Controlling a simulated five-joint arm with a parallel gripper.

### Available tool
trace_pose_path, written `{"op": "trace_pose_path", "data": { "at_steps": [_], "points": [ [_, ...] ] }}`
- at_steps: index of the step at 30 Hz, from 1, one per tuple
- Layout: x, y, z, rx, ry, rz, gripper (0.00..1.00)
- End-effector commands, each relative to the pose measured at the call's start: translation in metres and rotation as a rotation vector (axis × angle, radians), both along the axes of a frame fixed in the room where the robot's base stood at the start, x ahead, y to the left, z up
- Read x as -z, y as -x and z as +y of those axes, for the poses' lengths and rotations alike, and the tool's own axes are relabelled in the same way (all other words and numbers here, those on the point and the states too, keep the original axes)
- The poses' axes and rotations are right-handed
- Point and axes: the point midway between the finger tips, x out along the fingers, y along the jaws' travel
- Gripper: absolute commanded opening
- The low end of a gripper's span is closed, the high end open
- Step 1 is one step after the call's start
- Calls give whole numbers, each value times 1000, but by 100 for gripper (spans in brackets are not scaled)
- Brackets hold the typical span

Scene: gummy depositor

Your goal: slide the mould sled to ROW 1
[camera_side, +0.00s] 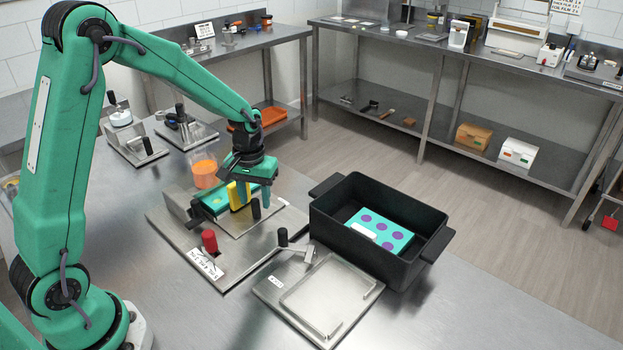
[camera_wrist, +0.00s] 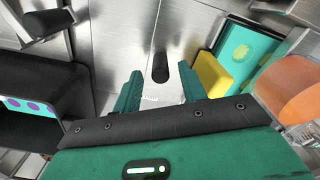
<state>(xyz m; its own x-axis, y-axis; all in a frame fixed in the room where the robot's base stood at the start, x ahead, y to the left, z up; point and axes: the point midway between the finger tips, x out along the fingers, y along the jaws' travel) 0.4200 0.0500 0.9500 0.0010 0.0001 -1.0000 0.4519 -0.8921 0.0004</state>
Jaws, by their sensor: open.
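My gripper (camera_side: 254,196) is open, with its teal fingers pointing down just above a short black upright peg (camera_side: 256,210). In the wrist view the peg (camera_wrist: 160,67) shows in the gap between my fingertips (camera_wrist: 159,76); I cannot tell whether either finger touches it. The peg appears to stand on a flat steel plate (camera_side: 240,222), likely the sled. A teal mould (camera_side: 215,203) with a yellow-green spot lies behind it, next to a yellow block (camera_wrist: 211,75). My gripper partly hides that area in the side view. I cannot read a ROW 1 mark.
A red knob (camera_side: 209,241) stands at the base's front corner. A clear cup of orange liquid (camera_side: 204,172) is behind. To the right is a black bin (camera_side: 335,240) holding a teal mould with purple discs (camera_side: 380,229). A steel fixture (camera_side: 340,292) with a black-knobbed lever (camera_side: 283,238) lies in front.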

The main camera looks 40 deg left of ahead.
Motion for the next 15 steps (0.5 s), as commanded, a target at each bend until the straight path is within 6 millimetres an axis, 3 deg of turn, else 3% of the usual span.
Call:
{"op": "trace_pose_path", "data": {
  "at_steps": [9,15],
  "points": [
    [-38,0,0,0,0,-3,42],
    [-45,0,0,0,0,-1,42]
  ]
}}
